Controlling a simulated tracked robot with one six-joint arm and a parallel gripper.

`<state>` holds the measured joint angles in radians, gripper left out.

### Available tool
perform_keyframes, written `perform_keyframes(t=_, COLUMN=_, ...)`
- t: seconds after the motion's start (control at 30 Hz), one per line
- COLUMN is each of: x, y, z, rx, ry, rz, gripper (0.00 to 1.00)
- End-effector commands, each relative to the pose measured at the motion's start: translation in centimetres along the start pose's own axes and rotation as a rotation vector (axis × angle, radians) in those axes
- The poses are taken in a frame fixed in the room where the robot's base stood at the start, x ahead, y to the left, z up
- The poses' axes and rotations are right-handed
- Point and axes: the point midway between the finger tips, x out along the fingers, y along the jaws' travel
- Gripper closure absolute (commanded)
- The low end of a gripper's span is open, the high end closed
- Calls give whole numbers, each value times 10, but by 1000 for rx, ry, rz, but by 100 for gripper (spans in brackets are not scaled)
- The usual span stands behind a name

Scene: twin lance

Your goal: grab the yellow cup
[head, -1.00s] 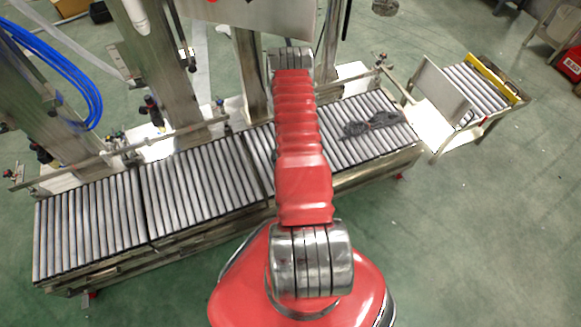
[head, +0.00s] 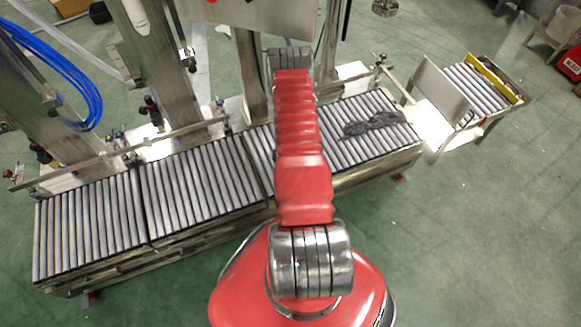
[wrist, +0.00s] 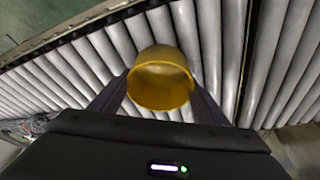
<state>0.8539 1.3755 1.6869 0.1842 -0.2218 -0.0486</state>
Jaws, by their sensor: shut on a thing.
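The yellow cup (wrist: 160,98) shows in the wrist view, with its round opening facing the camera. My gripper (wrist: 160,100) is shut on it, with one dark finger on each side of the cup. The grey conveyor rollers lie behind the cup; I cannot tell whether the cup touches them. In the head view my red arm hides the gripper and the cup.
A roller conveyor (head: 200,180) runs across the head view, with dark cables (head: 375,123) lying on its right part. Steel posts and a rail stand along its far side. A smaller roller stand (head: 470,90) is at the right. Green floor is open at the lower right.

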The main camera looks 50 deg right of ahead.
Motion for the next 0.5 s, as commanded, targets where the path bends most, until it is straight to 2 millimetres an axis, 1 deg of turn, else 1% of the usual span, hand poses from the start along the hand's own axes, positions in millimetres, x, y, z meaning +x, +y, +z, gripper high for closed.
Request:
perform_keyframes(t=0.27, x=-3, y=0, z=-2, rx=0, ry=1, rz=0, gripper=54)
perform_keyframes(t=0.37, x=-8, y=0, z=-4, rx=0, ry=2, rz=0, gripper=54)
perform_keyframes(t=0.5, x=-21, y=0, z=-8, rx=0, ry=2, rz=0, gripper=54)
